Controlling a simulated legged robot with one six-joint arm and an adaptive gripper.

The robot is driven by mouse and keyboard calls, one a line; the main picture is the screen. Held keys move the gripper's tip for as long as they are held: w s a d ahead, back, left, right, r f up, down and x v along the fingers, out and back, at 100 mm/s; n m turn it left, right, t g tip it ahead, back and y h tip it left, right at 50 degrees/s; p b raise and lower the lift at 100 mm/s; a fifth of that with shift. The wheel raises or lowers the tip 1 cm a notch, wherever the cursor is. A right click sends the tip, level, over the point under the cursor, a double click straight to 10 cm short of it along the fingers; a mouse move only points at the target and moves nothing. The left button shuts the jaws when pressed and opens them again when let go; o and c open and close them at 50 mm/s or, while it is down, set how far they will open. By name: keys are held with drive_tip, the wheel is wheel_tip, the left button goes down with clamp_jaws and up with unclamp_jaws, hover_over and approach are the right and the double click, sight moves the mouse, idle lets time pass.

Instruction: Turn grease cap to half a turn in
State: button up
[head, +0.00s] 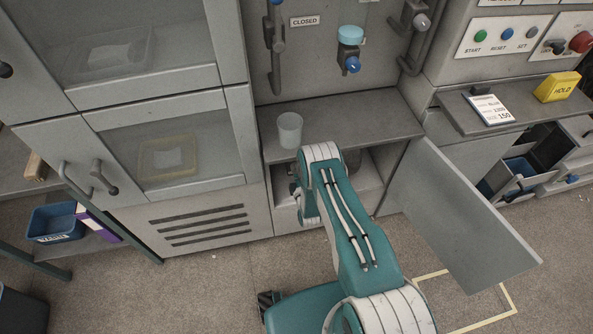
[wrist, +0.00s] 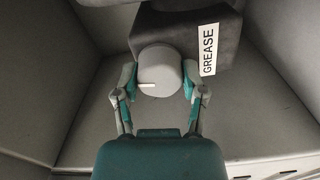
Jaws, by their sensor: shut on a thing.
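The grease cap (wrist: 160,72) is a round grey knob with a white pointer line, seen in the wrist view. Its line points to the left. It sits on a dark block with a white label reading GREASE (wrist: 208,50). My gripper (wrist: 160,85) is shut on the cap, with one finger at its left side and one at its right. In the head view my teal arm reaches into the open lower compartment (head: 372,190) under the shelf. There the gripper and the cap are hidden behind the arm.
The open compartment door (head: 460,215) swings out to the right of my arm. A translucent cup (head: 289,130) stands on the shelf (head: 385,125) just above. Grey compartment walls lie close around my gripper. A yellow HOLD block (head: 557,87) lies at the right.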

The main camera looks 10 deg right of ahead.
drive_tip(key=shift+s+f+m, duration=0.1)
drive_tip(key=shift+f+m, duration=0.05)
drive_tip(key=shift+m, duration=0.45)
drive_tip(key=o, duration=1.1)
drive_tip(key=shift+f, duration=0.1)
drive_tip(key=shift+o, duration=0.2)
drive_tip(key=s, duration=1.2)
drive_tip(key=shift+w, duration=0.1)
